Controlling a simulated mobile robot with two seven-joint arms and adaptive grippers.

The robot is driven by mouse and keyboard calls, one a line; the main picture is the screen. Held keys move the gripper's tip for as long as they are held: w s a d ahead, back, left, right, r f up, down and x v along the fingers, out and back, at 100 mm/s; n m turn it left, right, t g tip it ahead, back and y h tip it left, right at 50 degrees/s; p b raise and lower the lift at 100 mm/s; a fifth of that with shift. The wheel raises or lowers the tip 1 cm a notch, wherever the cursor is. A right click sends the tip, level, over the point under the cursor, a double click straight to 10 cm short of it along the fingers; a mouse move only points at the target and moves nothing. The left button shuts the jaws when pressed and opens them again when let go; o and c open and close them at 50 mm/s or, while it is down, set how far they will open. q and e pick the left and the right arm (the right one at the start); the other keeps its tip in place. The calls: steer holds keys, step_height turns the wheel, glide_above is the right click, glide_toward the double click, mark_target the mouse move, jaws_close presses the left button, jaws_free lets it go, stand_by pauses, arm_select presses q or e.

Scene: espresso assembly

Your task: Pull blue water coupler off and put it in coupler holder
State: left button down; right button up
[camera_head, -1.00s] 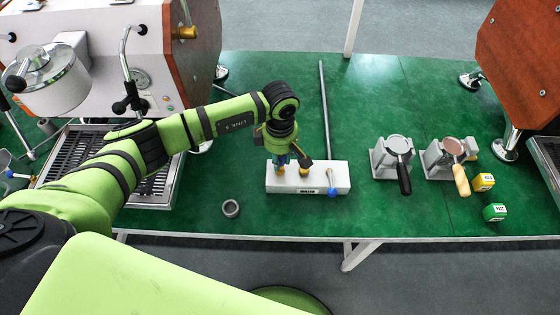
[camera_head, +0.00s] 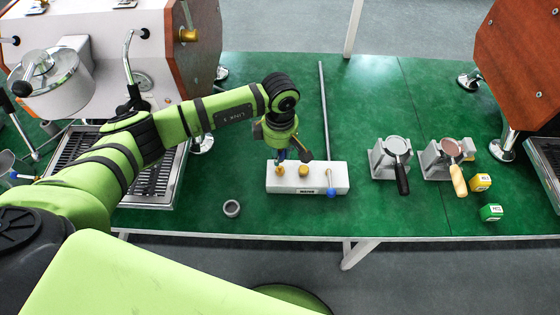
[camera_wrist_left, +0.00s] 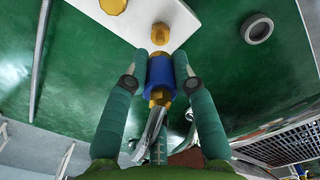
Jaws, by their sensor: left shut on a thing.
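My left gripper (camera_head: 291,150) is shut on the blue water coupler (camera_wrist_left: 160,70), which sits between the two fingers in the left wrist view. A brass end and a metal hose (camera_wrist_left: 150,130) extend from the coupler. The white block (camera_head: 318,182) marked WATER stands on the green table, with a brass fitting (camera_head: 280,170) and a second brass fitting (camera_head: 303,171) on it. The coupler appears apart from the nearer fitting, which also shows in the left wrist view (camera_wrist_left: 160,33). I cannot tell which thing is the coupler holder. My right gripper is not in view.
A small grey ring (camera_head: 231,208) lies left of the block. A blue-ended valve (camera_head: 331,193) is at the block's front. A long rod (camera_head: 324,110) lies behind it. Portafilter stands (camera_head: 384,160) are to the right; an espresso machine (camera_head: 120,50) stands left.

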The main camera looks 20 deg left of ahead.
arm_select(q)
steer(key=shift+r, duration=0.1)
steer(key=shift+r+p, duration=0.75)
steer(key=shift+r, duration=0.65)
